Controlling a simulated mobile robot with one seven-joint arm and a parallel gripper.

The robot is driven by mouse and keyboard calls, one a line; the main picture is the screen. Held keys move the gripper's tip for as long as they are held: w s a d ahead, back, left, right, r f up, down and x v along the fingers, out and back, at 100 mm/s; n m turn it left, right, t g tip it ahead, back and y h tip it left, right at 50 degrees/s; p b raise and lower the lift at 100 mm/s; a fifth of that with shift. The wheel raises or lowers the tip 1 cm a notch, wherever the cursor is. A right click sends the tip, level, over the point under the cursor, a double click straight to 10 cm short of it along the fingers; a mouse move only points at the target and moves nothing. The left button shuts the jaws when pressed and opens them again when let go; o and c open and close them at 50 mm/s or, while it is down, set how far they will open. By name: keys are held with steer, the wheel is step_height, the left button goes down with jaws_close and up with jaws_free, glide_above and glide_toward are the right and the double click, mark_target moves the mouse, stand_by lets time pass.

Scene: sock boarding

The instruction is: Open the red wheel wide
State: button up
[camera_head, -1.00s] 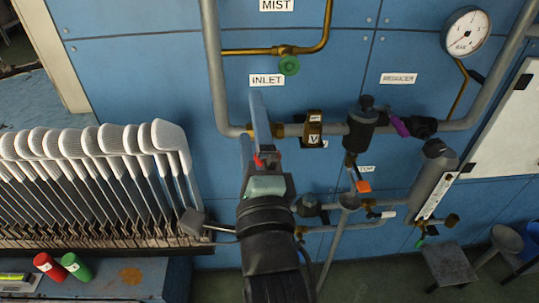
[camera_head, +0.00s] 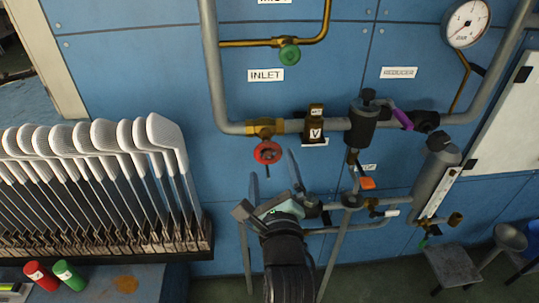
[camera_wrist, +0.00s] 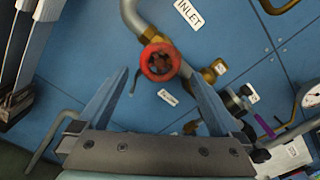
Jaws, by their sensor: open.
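The red wheel (camera_head: 267,152) is a small round handwheel on a brass valve (camera_head: 265,128) in the pipe below the INLET label. It also shows in the wrist view (camera_wrist: 160,62), just beyond the fingertips. My gripper (camera_head: 274,168) is open and empty, below the wheel in the head view. In the wrist view my gripper's two fingers (camera_wrist: 156,82) stand apart on either side, with the wheel ahead between them and a visible gap. No finger appears to touch the wheel. How far the wheel is turned cannot be told.
A brass fitting marked V (camera_head: 315,125) and a dark reducer body (camera_head: 362,122) sit right of the valve. A green wheel (camera_head: 290,54) is above. A pressure gauge (camera_head: 467,22) is at upper right. White sock boards (camera_head: 165,140) stand at left. Lower pipes (camera_head: 365,222) run right of my gripper.

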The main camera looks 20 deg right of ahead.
mark_target(270, 156)
steer(key=shift+x, duration=2.6)
steer(key=shift+c, duration=0.2)
steer(key=c, duration=1.2)
steer(key=shift+c, duration=0.2)
steer(key=shift+n, duration=0.3)
